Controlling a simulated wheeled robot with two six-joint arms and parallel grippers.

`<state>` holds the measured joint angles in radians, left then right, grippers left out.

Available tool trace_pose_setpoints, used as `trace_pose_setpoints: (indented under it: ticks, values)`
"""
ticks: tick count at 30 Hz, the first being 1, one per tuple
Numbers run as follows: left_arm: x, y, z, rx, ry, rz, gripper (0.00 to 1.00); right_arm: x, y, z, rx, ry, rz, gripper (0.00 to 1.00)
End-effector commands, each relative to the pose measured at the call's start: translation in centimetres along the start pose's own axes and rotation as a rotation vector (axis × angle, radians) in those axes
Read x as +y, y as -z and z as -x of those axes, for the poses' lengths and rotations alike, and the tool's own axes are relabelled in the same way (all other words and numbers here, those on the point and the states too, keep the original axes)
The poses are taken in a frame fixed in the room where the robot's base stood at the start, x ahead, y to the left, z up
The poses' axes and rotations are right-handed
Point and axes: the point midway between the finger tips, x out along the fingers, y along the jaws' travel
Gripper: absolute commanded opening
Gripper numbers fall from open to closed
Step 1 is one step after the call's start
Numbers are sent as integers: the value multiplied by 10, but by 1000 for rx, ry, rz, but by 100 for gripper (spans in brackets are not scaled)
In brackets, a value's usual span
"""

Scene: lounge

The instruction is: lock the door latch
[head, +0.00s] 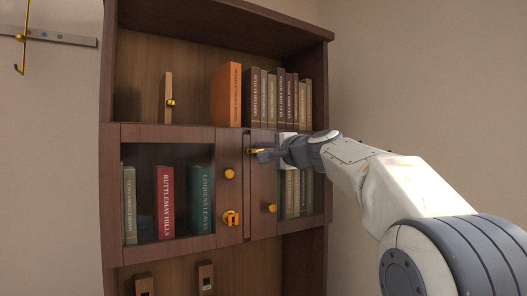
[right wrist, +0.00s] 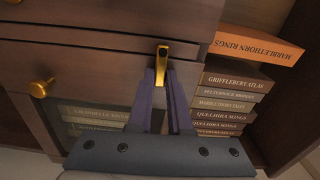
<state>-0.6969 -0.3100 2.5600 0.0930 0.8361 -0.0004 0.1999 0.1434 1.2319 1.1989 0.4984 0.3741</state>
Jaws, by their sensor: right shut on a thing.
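A wooden cabinet has two glazed doors, the left door (head: 227,150) and the right door (head: 262,225), whose inner edges stand close together. A gold latch lever (head: 254,151) is mounted near the top of the right door's inner edge; it also shows in the right wrist view (right wrist: 163,54). My right gripper (head: 265,154) is shut on this latch, its fingers (right wrist: 162,88) on either side of the free end. A gold catch (head: 232,218) sits lower on the left door. Each door has a round gold knob, left (head: 230,174) and right (head: 271,208). My left gripper is out of view.
Books stand on the open shelf above, an orange one (head: 226,95) at their left, and behind the door glass. A wooden piece with a gold knob (head: 167,100) stands on that shelf. A wall rail (head: 50,37) with a hook is at far left.

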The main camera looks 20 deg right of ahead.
Motion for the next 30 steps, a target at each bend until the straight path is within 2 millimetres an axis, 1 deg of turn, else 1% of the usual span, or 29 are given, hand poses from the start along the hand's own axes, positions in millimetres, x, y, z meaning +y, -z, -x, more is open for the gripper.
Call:
trace_pose_setpoints:
  ticks: [6, 20, 21, 22, 23, 30]
  values:
    - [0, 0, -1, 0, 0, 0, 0, 3, 1, 0, 1, -2, -50, 0]
    - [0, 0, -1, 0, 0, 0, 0, 3, 0, 0, 1, -3, -61, 0]
    - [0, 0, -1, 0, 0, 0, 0, 4, 0, 0, 1, -3, -61, 29]
    - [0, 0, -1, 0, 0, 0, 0, 4, 0, 0, 1, -3, -61, 40]
    - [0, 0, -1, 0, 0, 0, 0, 3, 0, 0, 1, -3, -61, 48]
    - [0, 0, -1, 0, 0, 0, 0, 3, 0, 0, 0, -1, -60, 48]
